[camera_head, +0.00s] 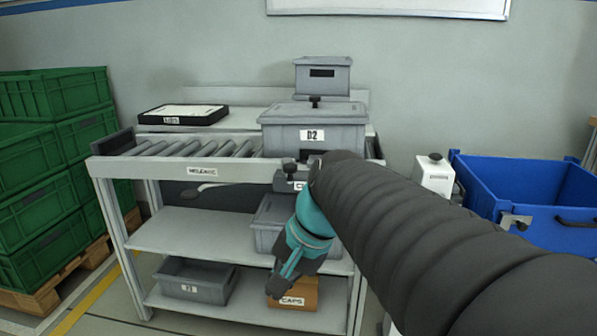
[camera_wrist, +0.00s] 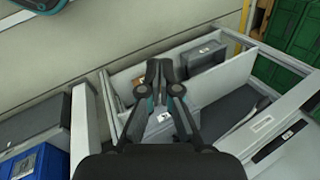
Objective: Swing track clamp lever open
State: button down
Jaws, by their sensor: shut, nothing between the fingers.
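The roller track (camera_head: 195,148) runs along the top of the grey rack, with a "RELEASE" label on its front rail. A dark clamp block (camera_head: 290,173) sits on the front rail below the D2 bin, its label partly hidden by my arm. A pale lever (camera_head: 207,187) shows under the rail, left of the clamp; its link to the clamp is unclear. My gripper (camera_head: 276,289) is shut and empty, pointing down in front of the lower shelves, well below the clamp and lever.
The grey D2 bin (camera_head: 312,128) stands on the track's right end. A cardboard CAPS box (camera_head: 296,294) sits near my gripper, and a grey bin (camera_head: 195,280) stands left on the bottom shelf. Green crates (camera_head: 55,190) stand left; a blue bin (camera_head: 515,180) stands right.

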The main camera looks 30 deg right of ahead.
jog(key=w+d+r+m+y+b, duration=0.1)
jog(key=w+d+r+m+y, duration=0.35)
jog(key=w+m, duration=0.3)
jog(key=m+t+y+b, duration=0.2)
jog(key=m+t+y, duration=0.2)
jog(key=m, duration=0.2)
send_near(289, 169)
jog(key=s+f, duration=0.3)
jog(key=f, duration=0.1)
jog(key=s+d+r+m+t+y, duration=0.1)
jog(key=d+r+m+y, duration=0.1)
jog(key=d, duration=0.6)
jog(key=shift+r+t, duration=0.4)
jog(key=b+x, duration=0.2)
jog(key=x, duration=1.2)
jog(key=shift+f+m+t+h, duration=0.1)
jog(key=shift+m+t+h, duration=0.15)
jog(key=shift+m+t, duration=0.1)
